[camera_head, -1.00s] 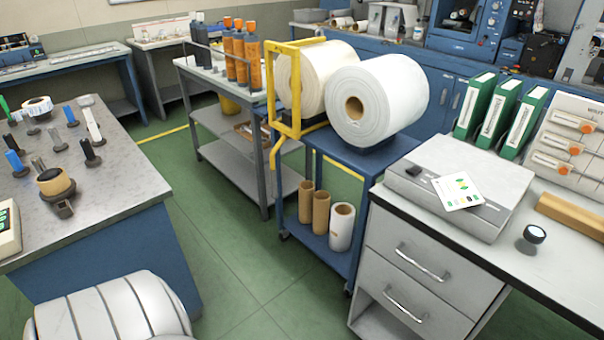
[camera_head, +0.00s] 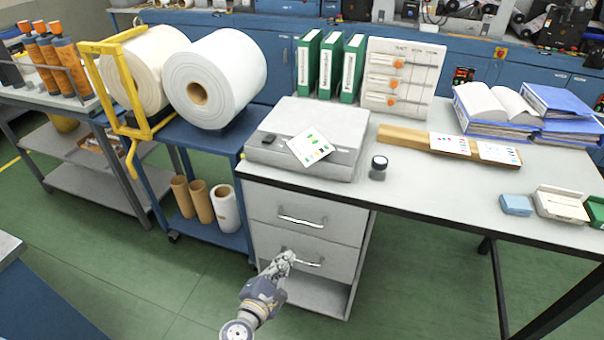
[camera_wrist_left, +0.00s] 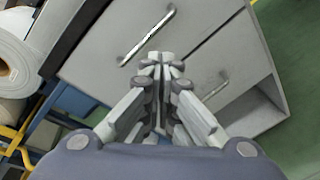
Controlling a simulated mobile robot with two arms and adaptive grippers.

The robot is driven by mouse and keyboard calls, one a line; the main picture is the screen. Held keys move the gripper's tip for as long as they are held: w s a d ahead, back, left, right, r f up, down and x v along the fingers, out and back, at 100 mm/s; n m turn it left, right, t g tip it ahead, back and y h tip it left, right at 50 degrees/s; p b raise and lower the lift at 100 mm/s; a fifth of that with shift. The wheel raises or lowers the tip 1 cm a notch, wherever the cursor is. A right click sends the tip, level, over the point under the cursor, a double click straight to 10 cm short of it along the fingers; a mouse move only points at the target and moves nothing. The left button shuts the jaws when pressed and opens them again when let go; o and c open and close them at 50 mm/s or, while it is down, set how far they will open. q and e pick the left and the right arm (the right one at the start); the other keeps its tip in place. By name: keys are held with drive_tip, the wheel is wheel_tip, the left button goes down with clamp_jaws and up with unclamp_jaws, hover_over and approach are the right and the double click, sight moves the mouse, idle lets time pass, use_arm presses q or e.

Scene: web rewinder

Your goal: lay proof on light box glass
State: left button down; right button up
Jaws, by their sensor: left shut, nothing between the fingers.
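The light box (camera_head: 330,122) is a flat grey box on the left end of the light-topped desk. A white proof card (camera_head: 309,146) with coloured patches lies tilted across its top and front edge. My left gripper (camera_head: 288,258) is low in front of the desk's drawers, well below the light box. Its fingers are shut and empty, and in the left wrist view the gripper (camera_wrist_left: 162,65) points at the drawer fronts. My right gripper is not in view.
A loupe (camera_head: 378,167) stands right of the light box. A wooden strip (camera_head: 420,140) holds two more printed cards. Green binders (camera_head: 331,66) stand behind. A blue cart with white rolls (camera_head: 213,80) is to the left.

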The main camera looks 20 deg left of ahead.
use_arm(q)
wheel_tip(320, 180, up, 16)
drive_tip(key=w+n+t, duration=0.2)
drive_tip(key=n, duration=0.8)
drive_tip(key=p, duration=0.2)
approach(309, 146)
wheel_tip(309, 146, down, 3)
drive_tip(key=s+d, duration=0.1)
drive_tip(key=d, duration=0.1)
drive_tip(key=shift+w+a+y, duration=0.1)
drive_tip(key=shift+w+y, duration=0.3)
drive_tip(key=shift+w, duration=0.2)
drive_tip(key=shift+w+f+b, duration=0.1)
drive_tip(key=shift+w+b, duration=0.2)
drive_tip(key=shift+w, duration=1.4)
drive_tip(key=shift+s, duration=0.1)
drive_tip(key=shift+s, duration=0.1)
